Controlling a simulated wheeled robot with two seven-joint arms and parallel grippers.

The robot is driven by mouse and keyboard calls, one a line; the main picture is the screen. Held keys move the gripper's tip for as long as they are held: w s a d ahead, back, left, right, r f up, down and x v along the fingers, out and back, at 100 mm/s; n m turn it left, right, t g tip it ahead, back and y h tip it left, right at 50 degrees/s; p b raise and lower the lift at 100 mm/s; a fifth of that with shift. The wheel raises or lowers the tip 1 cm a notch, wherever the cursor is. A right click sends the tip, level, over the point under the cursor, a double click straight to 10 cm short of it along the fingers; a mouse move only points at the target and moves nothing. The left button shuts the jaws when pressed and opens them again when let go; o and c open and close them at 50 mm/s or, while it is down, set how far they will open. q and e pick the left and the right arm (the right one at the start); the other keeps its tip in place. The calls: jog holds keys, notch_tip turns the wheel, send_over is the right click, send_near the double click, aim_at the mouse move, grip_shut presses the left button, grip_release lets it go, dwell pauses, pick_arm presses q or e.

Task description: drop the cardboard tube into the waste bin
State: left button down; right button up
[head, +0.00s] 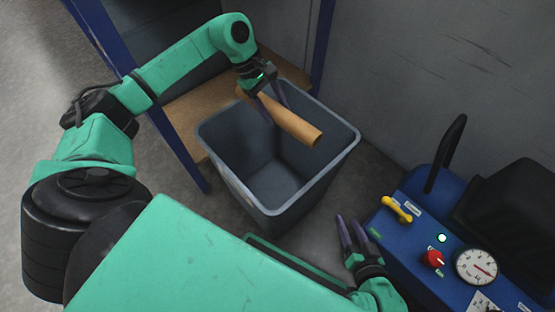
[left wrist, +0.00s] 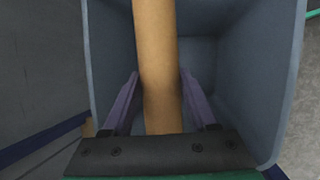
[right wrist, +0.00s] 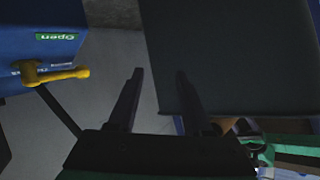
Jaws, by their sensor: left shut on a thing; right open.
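The cardboard tube (head: 290,121) is tan and held tilted over the opening of the grey waste bin (head: 230,188). My left gripper (head: 269,108) is shut on the tube, with a finger on each side. In the left wrist view the tube (left wrist: 157,60) runs between the fingers of the left gripper (left wrist: 158,90), with the bin's wall (left wrist: 285,80) around it. My right gripper (head: 350,232) is open and empty, to the right of the bin's near corner. It also shows open in the right wrist view (right wrist: 160,82).
A blue machine (head: 410,235) with a yellow handle (head: 397,208), a red knob (head: 433,259) and a gauge (head: 477,267) stands at the right. A shelf with blue posts (head: 321,45) and a wooden board (head: 190,112) stands behind and left of the bin.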

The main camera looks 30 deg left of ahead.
pick_arm(q)
jog(key=shift+c, duration=0.5)
grip_release()
jog(key=shift+r, duration=0.1)
jog(key=p+v, duration=0.3)
jog(key=v, duration=0.8)
jog(key=shift+a+r, duration=0.2)
jog(key=shift+r, duration=0.2)
pick_arm(e)
jog(key=d+g, duration=0.1)
jog(key=d+r+g+h, duration=0.1)
jog(key=d, duration=0.1)
jog(key=d+r+g+h, duration=0.1)
jog(key=shift+s+d+n+g, duration=0.15)
jog(key=shift+d+n+g, duration=0.2)
jog(key=shift+n+g, duration=0.05)
pick_arm(q)
jog(key=shift+s, duration=0.1)
